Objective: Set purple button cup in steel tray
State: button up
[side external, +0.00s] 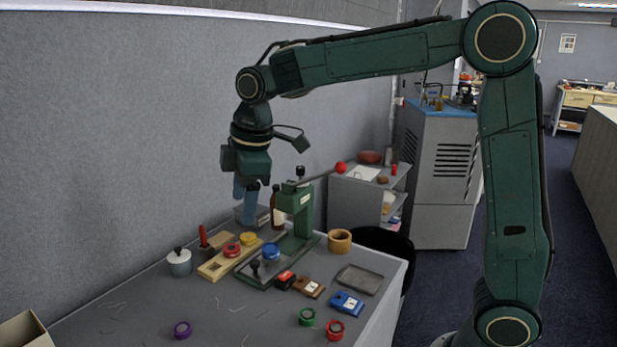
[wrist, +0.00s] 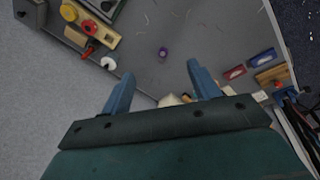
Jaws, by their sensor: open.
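The purple button cup (side external: 182,329) sits on the grey table near its front left part, apart from the other items. It also shows in the wrist view (wrist: 163,52), small, beyond my fingertips and roughly between them. The steel tray (side external: 359,280) is a shallow, empty-looking rectangle on the right side of the table; I cannot make it out in the wrist view. My gripper (side external: 245,200) has blue fingers, held apart with nothing between them. It is high over the back of the table, well away from the cup; the wrist view shows both fingers (wrist: 160,73).
A green press (side external: 297,208) stands near the gripper, with a wooden holder (side external: 228,262) carrying red and yellow cups. Table around the purple cup is clear.

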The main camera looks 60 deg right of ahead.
jog(key=w+a+f+n+g, duration=0.1)
jog(key=w+a+f+n, duration=0.3)
jog(key=w+f, duration=0.35)
jog(key=n+g, duration=0.1)
jog(key=n, duration=0.4)
send_over(182, 327)
notch_tip(182, 327, down, 11)
jog(key=shift+f, duration=4.25)
jog(key=shift+s+f, duration=0.1)
jog(key=shift+f, duration=2.45)
jog(key=shift+c, duration=0.4)
